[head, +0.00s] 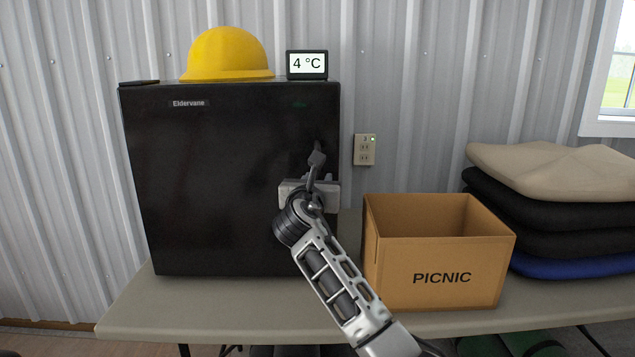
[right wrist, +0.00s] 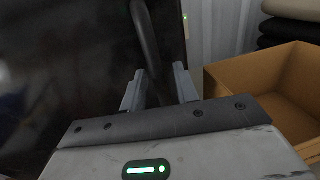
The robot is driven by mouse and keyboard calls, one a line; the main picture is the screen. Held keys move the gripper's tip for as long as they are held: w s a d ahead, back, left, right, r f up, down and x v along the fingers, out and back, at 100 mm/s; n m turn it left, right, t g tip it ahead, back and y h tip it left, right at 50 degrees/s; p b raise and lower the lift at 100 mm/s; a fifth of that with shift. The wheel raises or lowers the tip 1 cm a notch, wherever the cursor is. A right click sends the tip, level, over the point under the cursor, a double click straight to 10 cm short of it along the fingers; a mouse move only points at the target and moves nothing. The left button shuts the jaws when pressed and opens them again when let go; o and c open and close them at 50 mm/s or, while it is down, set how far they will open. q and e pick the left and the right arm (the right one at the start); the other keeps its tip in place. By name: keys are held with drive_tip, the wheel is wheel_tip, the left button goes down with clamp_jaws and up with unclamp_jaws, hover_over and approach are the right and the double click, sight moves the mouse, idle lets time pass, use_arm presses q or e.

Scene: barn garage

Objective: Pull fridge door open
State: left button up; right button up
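The black fridge (head: 215,170) stands on a table, and its door looks shut. In the right wrist view, the dark curved handle (right wrist: 145,35) runs down along the door near its right edge. My right gripper (head: 311,183) is at the right side of the door front. The right wrist view shows its two fingers (right wrist: 158,90) apart, one on each side of the handle, with gaps visible, so it looks open around the bar. The lower end of the handle is hidden by the gripper. My left gripper is not in view.
A cardboard PICNIC box (head: 440,277) stands just right of my right forearm, with stacked cushions (head: 560,220) behind it. A yellow hard hat (head: 227,54) and a temperature display (head: 307,65) sit on the fridge. The table front (head: 220,312) before the fridge is clear.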

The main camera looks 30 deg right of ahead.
drive_tip(key=shift+w+d, duration=0.15)
drive_tip(key=shift+c, duration=0.2)
clamp_jaws()
